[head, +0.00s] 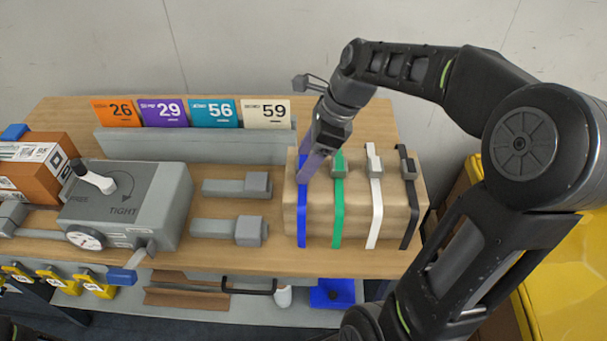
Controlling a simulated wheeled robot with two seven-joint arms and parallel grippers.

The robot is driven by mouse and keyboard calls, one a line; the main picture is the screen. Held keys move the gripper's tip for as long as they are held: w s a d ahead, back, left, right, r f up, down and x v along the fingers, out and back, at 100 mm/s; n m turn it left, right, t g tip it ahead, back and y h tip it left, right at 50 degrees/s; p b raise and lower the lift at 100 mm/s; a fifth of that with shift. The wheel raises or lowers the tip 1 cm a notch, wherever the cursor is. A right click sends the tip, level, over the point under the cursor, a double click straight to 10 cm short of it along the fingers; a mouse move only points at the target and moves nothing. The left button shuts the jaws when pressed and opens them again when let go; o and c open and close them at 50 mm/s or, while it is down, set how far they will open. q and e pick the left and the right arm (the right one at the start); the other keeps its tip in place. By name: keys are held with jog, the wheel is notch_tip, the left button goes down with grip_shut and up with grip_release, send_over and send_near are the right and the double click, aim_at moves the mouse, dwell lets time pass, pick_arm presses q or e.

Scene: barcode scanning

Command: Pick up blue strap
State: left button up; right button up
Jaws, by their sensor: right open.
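The blue strap (302,215) hangs down the front of a light wooden block (322,217), at the left end of a row of straps. The green strap (338,215), white strap (377,210) and black strap (411,215) hang to its right. My right gripper (308,172) reaches down from above at the top of the blue strap. It is open and hides that strap's upper end. Whether its fingers touch the strap cannot be told. My left gripper is not in view.
A grey box with a lever (125,200) and two grey clamps (240,187) stand left of the block. Numbered cards (210,113) stand behind on a grey ledge. A brown box (35,170) is at far left. A yellow bin (570,260) is at right.

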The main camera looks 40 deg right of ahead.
dwell(0.4)
grip_shut()
dwell(0.5)
